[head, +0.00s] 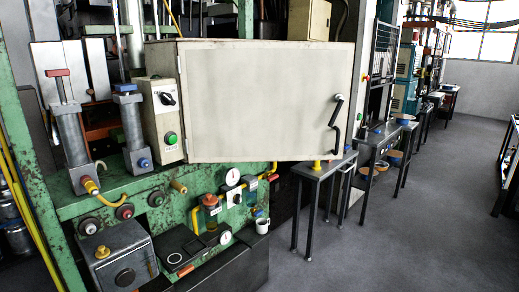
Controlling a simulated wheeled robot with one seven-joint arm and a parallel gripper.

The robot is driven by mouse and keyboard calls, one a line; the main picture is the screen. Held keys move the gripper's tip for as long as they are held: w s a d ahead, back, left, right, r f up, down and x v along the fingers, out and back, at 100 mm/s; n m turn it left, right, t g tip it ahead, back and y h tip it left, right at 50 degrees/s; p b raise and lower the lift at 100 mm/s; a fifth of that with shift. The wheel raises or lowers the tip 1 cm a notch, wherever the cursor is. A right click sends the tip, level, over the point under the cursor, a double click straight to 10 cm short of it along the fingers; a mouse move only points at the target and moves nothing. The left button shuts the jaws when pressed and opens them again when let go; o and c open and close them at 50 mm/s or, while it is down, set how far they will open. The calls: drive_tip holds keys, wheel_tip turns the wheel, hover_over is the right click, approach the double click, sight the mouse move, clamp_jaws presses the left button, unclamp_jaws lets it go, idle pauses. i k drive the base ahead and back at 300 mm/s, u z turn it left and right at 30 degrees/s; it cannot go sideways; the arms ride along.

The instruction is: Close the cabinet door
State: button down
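The cabinet door (262,102) is a wide, worn off-white panel in the upper middle of the head view. It has a black handle (337,112) near its right edge. Its left edge meets a narrow control box (161,120) with a black knob and a green button. The inside of the cabinet does not show, and I cannot tell from this view how far the door stands open. My gripper is not in view, and nothing is seen touching the door or the handle.
A green machine frame (140,205) with cylinders, knobs and gauges stands left of and below the door. A small dark-legged table (322,172) stands under the door's right end. Grey floor (430,225) is clear at the right.

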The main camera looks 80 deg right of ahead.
sight(242, 102)
drive_tip(key=u, duration=0.35)
drive_tip(key=k, duration=1.15)
drive_tip(key=z, duration=1.6)
drive_tip(key=i, duration=0.5)
